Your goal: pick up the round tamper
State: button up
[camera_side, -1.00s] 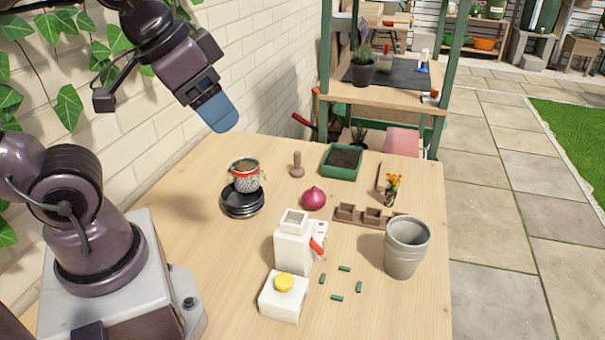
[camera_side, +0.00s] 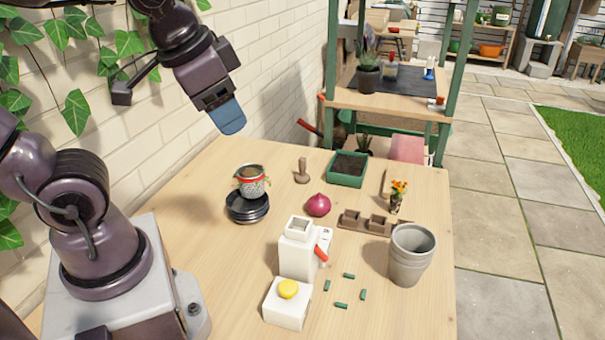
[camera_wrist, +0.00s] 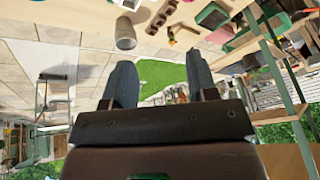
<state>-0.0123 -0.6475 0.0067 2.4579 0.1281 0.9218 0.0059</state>
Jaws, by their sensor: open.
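The round tamper (camera_side: 302,172) is a small brown wooden piece with a handle above a wider round base. It stands upright at the back of the table, left of the green tray, in the side view. My gripper (camera_side: 228,117) is raised above the table's back left, to the left of the tamper and apart from it. In the wrist view my gripper (camera_wrist: 163,85) has its two blue fingers spread with nothing between them. I cannot make out the tamper for certain in the wrist view.
A green tray of soil (camera_side: 347,169), a red onion (camera_side: 318,205) and black saucers (camera_side: 247,208) with a jar (camera_side: 251,183) surround the tamper.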

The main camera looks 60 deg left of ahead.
jog(key=w+a+f+m+g+y, duration=0.2)
jog(key=w+a+g+y, duration=0.15)
jog(key=a, duration=0.35)
jog(key=w+a+f+m+g+y, duration=0.25)
jog(key=w+a+y, duration=0.25)
jog(key=a, duration=0.3)
jog(key=m+t+y, duration=0.6)
jog(key=m+t, duration=0.4)
jog(key=m, duration=0.9)
send_over(302, 161)
notch_tip(302, 161, down, 19)
notch_tip(302, 161, down, 6)
jog(key=shift+s+f, duration=0.1)
jog(key=shift+f, duration=0.15)
jog(key=shift+w+a+f, duration=0.3)
jog(key=shift+w+a, duration=0.15)
jog(key=shift+a, duration=0.3)
jog(key=shift+w+a, duration=0.35)
jog(key=shift+a, duration=0.1)
grip_shut()
jog(key=shift+r, duration=0.1)
